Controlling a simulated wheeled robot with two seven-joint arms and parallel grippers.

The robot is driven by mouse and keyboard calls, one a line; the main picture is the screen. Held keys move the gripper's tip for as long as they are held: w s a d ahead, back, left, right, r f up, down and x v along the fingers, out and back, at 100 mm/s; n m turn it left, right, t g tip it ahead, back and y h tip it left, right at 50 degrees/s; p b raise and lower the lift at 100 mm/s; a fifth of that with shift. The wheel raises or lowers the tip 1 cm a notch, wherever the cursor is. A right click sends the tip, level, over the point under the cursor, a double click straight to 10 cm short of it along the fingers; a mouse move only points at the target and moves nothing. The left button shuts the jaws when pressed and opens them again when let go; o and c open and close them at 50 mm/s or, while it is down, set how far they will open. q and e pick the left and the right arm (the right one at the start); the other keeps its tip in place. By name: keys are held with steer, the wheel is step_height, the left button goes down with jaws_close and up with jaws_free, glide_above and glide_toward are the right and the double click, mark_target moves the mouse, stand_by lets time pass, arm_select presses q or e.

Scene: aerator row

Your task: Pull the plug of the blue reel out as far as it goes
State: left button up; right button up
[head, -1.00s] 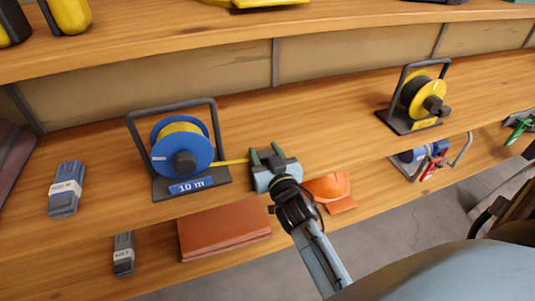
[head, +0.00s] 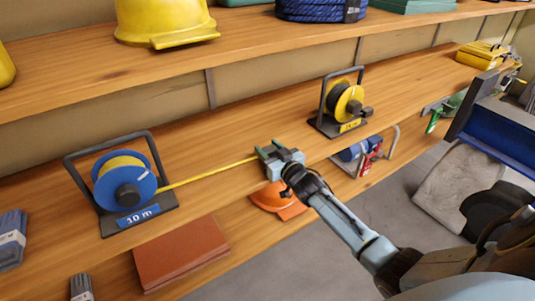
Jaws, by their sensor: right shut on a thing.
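The blue reel (head: 125,182) stands on the middle shelf at the left, in a dark frame with a "10 m" label. Its yellow cable (head: 208,174) runs straight out to the right, up to my right gripper. My right gripper (head: 268,153) is over the shelf's front part, shut on the plug at the cable's end. The plug itself is mostly hidden between the fingers. My left gripper is not in view.
A yellow reel (head: 344,102) in a dark frame stands on the same shelf, to the right of my gripper. An orange hard hat (head: 277,199) and a brown box (head: 180,252) are on the shelf below. A yellow helmet (head: 165,20) sits on the upper shelf.

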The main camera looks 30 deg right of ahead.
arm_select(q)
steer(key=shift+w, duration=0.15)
arm_select(e)
steer(key=shift+d, duration=0.3)
steer(key=o, duration=1.4)
steer(key=shift+d, duration=0.15)
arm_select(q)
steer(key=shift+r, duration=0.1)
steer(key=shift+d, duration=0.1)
arm_select(e)
steer(key=shift+s, duration=0.1)
